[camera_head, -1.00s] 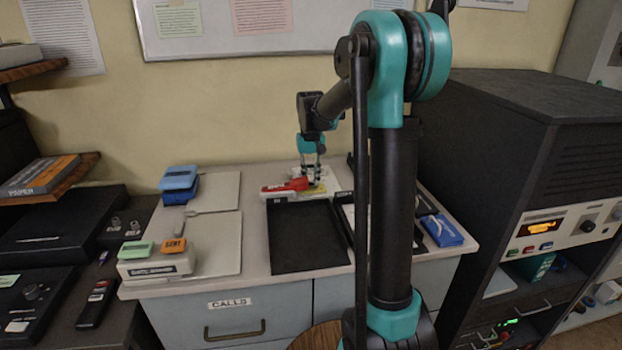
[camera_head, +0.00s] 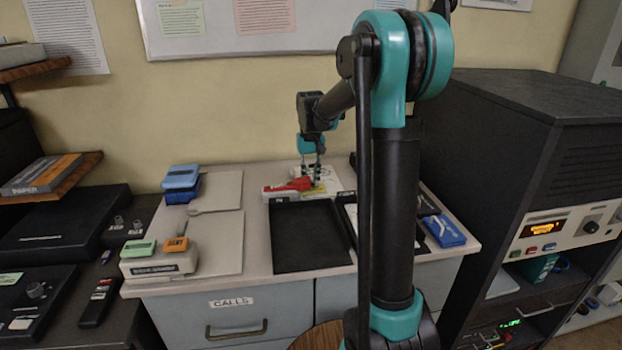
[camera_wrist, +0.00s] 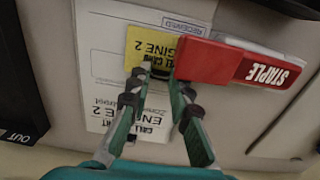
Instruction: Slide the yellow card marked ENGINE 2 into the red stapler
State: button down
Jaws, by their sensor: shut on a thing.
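The yellow card (camera_wrist: 150,45) marked ENGINE 2 lies over a white sheet (camera_wrist: 100,62) that also bears ENGINE 2 print. The red stapler (camera_wrist: 220,62), labelled STAPLE, is right of the card in the wrist view, and its red end overlaps the card's right part. How deep the card's edge sits in it is hidden. My gripper (camera_wrist: 163,82) is shut on the yellow card at its lower edge, close beside the stapler's end. In the head view the stapler (camera_head: 290,187) and my gripper (camera_head: 316,178) are at the back of the desk.
A black tray (camera_head: 308,238) lies in front of the stapler. A dater (camera_head: 158,262) with green and orange pads stands at left, with a blue item (camera_head: 181,177) behind it. Another blue item (camera_head: 444,232) lies at right. The wall is close behind.

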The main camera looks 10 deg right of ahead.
jog(key=shift+a, duration=0.1)
jog(key=c, duration=0.7)
grip_release()
jog(key=shift+c, duration=0.2)
jog(key=shift+r, duration=0.1)
jog(key=shift+r, duration=3.4)
